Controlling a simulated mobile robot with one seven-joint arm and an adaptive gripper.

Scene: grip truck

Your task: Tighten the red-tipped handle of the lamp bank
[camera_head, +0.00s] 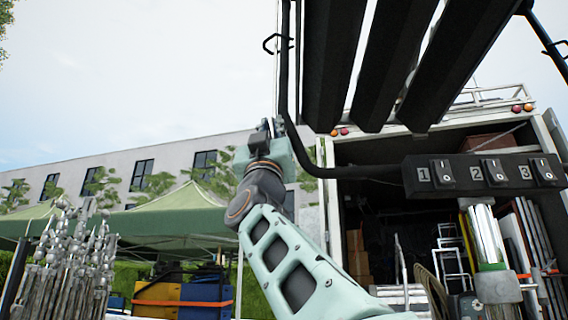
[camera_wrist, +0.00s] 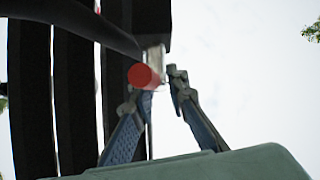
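The lamp bank (camera_head: 333,60) is a row of long black panels at the top of the head view. Its dark panels (camera_wrist: 77,95) also fill the left of the wrist view. The red-tipped handle (camera_wrist: 144,76) shows in the wrist view as a red round end on a pale metal stem, below a black block. My gripper (camera_wrist: 162,88) is open, its fingers apart; the red tip overlaps the left finger's tip. I cannot tell whether they touch. In the head view my gripper (camera_head: 265,130) is raised beside the black tube left of the panels; the handle cannot be made out there.
A black curved tube (camera_head: 350,171) runs below the panels to a switch box (camera_head: 412,178) marked 1, 2, 3. An open truck (camera_head: 345,190) with cargo stands behind on the right. A green tent (camera_head: 165,215) and metal stands (camera_head: 70,260) are on the left. Open sky lies left of my gripper.

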